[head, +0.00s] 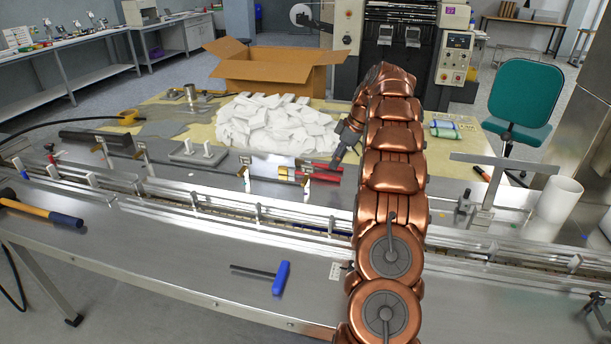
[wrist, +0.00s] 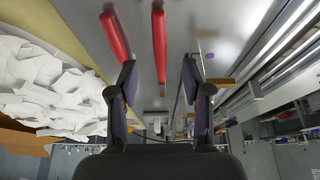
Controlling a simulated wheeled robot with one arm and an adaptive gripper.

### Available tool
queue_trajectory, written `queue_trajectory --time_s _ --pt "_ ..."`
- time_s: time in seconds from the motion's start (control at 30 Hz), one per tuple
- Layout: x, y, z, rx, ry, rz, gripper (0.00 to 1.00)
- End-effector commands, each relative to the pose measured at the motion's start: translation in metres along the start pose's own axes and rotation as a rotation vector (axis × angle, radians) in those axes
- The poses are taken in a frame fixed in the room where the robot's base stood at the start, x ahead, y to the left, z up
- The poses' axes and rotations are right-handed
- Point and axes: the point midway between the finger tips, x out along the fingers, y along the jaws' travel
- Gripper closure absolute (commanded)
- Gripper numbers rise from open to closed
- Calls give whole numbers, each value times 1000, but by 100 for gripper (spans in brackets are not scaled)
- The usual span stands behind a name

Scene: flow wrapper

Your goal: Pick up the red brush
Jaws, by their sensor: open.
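Red, long objects lie on the steel table by the conveyor, seen in the head view as a red patch (head: 322,171) just left of my gripper. In the wrist view there are two red bars, one (wrist: 159,45) in line with the gap between my fingers and another (wrist: 115,36) to its left. I cannot tell which is the red brush, as no bristles show clearly. My gripper (wrist: 158,75) is open and empty, its fingers apart. In the head view my gripper (head: 338,160) is low near the red objects, partly hidden by my arm.
A heap of white packets (head: 275,125) lies behind, with an open cardboard box (head: 275,70) beyond. The conveyor rail (head: 220,205) runs along the front. A white cylinder (head: 558,200) stands at the right.

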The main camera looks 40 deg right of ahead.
Motion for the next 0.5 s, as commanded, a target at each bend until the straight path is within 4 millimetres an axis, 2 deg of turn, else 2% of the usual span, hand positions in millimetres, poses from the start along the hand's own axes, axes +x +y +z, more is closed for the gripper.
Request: queue_trajectory --time_s 0.37,0.5 --pt "22 0 0 3 -2 -3 51" --pt "40 0 0 6 -2 -4 51"
